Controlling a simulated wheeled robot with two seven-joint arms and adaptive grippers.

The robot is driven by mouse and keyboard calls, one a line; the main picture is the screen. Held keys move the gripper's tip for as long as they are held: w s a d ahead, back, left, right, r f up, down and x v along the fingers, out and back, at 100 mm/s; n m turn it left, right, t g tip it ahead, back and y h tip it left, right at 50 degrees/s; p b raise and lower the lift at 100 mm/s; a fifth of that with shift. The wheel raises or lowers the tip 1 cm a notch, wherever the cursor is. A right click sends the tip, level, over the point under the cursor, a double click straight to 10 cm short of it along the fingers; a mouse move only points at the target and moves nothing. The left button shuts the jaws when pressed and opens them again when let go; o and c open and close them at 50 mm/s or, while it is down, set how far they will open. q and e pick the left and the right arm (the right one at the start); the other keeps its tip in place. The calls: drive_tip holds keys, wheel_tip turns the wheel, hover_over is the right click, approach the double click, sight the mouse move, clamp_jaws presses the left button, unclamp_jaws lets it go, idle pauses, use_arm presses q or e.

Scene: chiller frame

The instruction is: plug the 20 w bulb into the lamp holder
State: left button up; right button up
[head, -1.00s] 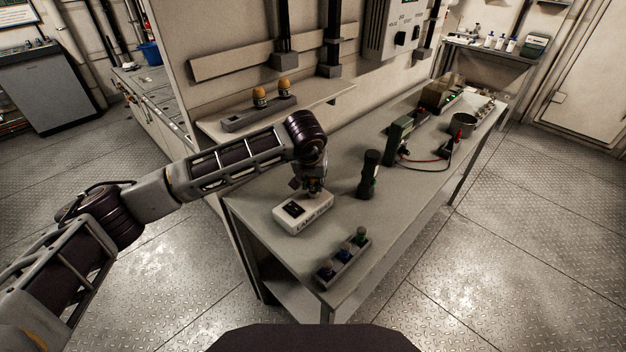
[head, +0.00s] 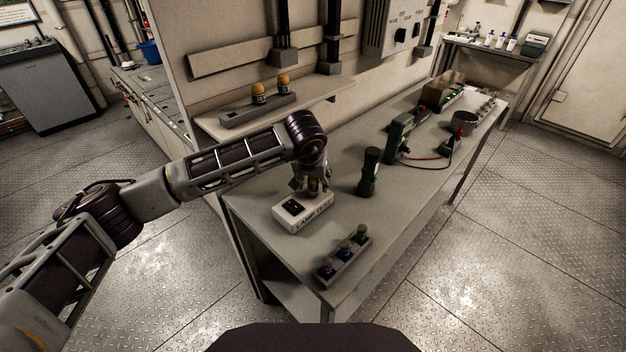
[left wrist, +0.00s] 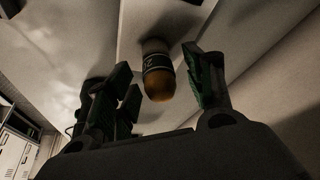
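A white lamp tester box (head: 285,218) with lettering on its side sits on the workbench; it is the lamp holder. My left gripper (head: 314,186) is over its far end, pointing down. A bulb with an amber dome and a dark green band (left wrist: 158,76) stands between the fingers in the left wrist view, its base toward the pale box. The fingers (left wrist: 165,87) are spread, with a gap on both sides of the bulb. The bulb's wattage is not readable, and how deep its base sits is hidden. My right gripper is not in view.
Two amber bulbs (head: 284,80) stand in a grey rack (head: 240,119) on the shelf. A small rack (head: 347,263) with several coloured bulbs is at the bench's near corner. A dark flashlight (head: 370,172) stands right of the gripper, with a meter (head: 400,135) and red leads behind.

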use_arm(q)
drive_tip(key=shift+r, duration=0.25)
drive_tip(key=shift+s+r, duration=0.3)
drive_tip(key=shift+r, duration=0.25)
drive_tip(key=v, duration=0.6)
drive_tip(key=shift+r, duration=0.2)
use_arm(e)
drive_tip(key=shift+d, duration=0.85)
use_arm(q)
drive_tip(key=shift+s+a, duration=0.1)
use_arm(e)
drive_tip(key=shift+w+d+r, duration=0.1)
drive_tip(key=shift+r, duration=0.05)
